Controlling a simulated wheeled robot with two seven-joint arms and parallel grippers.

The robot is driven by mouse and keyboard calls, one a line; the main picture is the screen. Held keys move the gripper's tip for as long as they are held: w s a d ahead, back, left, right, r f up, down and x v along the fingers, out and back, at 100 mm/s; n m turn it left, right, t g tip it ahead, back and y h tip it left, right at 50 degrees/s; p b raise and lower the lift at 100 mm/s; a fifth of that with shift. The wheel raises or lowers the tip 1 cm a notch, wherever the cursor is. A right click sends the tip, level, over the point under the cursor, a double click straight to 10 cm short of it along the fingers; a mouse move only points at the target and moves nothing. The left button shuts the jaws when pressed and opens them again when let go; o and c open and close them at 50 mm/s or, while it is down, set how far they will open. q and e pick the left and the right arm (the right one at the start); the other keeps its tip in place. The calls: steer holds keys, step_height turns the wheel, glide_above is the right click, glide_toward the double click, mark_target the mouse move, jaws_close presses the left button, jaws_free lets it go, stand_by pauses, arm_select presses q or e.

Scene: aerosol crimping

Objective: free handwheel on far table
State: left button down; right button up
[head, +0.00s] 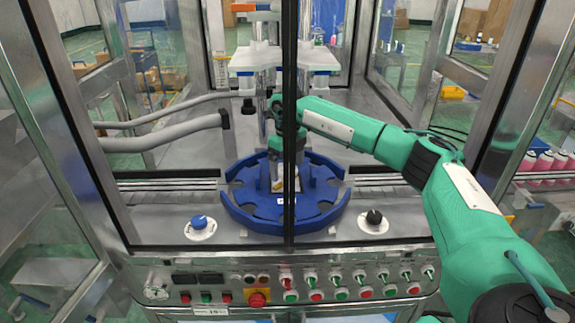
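I cannot surely pick out a handwheel or a far table. A blue notched ring-shaped turntable (250,213) sits on the machine's metal deck. My green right arm reaches in from the right, and its grey gripper (284,178) points down over the middle of the turntable. A dark vertical door post covers part of this gripper, so I cannot tell whether its fingers are open or hold anything. A small pale piece shows by the fingertips. My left gripper is not in view.
A blue knob (200,222) and a black knob (374,217) stand on the deck's front. A control panel (240,283) with several buttons lies below. Glass doors and metal posts enclose the machine. Grey hoses (165,137) run in from the left. A white crimping head plate (255,58) hangs behind.

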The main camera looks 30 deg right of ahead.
step_height(320, 180, up, 9)
steer(key=b, duration=0.2)
step_height(320, 180, up, 5)
glide_above(287, 169)
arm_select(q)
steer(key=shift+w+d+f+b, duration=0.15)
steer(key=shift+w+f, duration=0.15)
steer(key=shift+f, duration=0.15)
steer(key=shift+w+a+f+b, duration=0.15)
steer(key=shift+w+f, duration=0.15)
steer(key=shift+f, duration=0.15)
arm_select(e)
steer(key=shift+s+f, duration=0.15)
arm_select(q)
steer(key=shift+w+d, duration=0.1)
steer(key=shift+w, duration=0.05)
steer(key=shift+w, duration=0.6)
